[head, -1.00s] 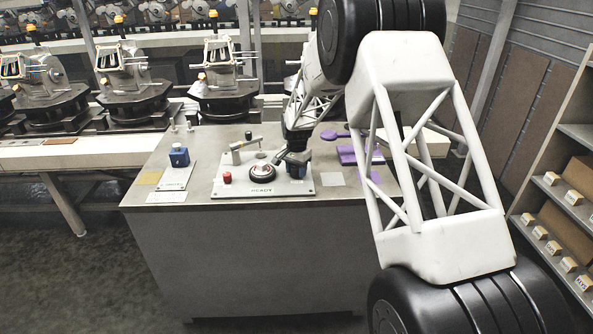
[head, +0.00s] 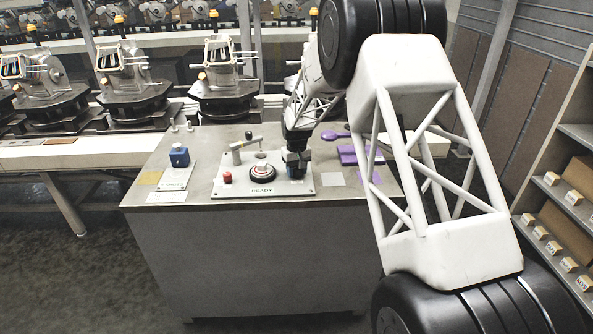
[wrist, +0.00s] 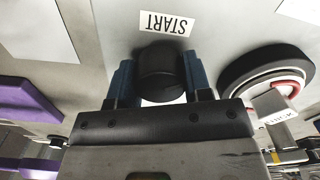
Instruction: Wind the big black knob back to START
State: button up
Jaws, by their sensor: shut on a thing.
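The black knob (wrist: 161,84) shows in the wrist view between the two blue fingers of my gripper (wrist: 158,72), which are shut on it from both sides. A white START label (wrist: 167,23) sits on the panel right beside the knob and reads upside down in this view. In the head view my gripper (head: 297,168) points down over the right part of the light panel (head: 238,189) and hides the knob. I cannot read any mark on the knob.
A round black-rimmed part with a red and white centre (head: 262,173) stands close left of my gripper. A lever (head: 245,145), a red button (head: 227,177) and a blue box (head: 179,156) lie further left. Purple parts (head: 349,154) lie to the right.

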aim_at(297, 167)
jog(key=n, duration=0.5)
jog(key=shift+n, duration=0.3)
jog(key=n, duration=0.5)
jog(key=shift+n, duration=0.3)
jog(key=o, duration=0.9)
jog(key=shift+r, duration=0.15)
jog(key=shift+r, duration=3.8)
jog(key=shift+s, duration=0.1)
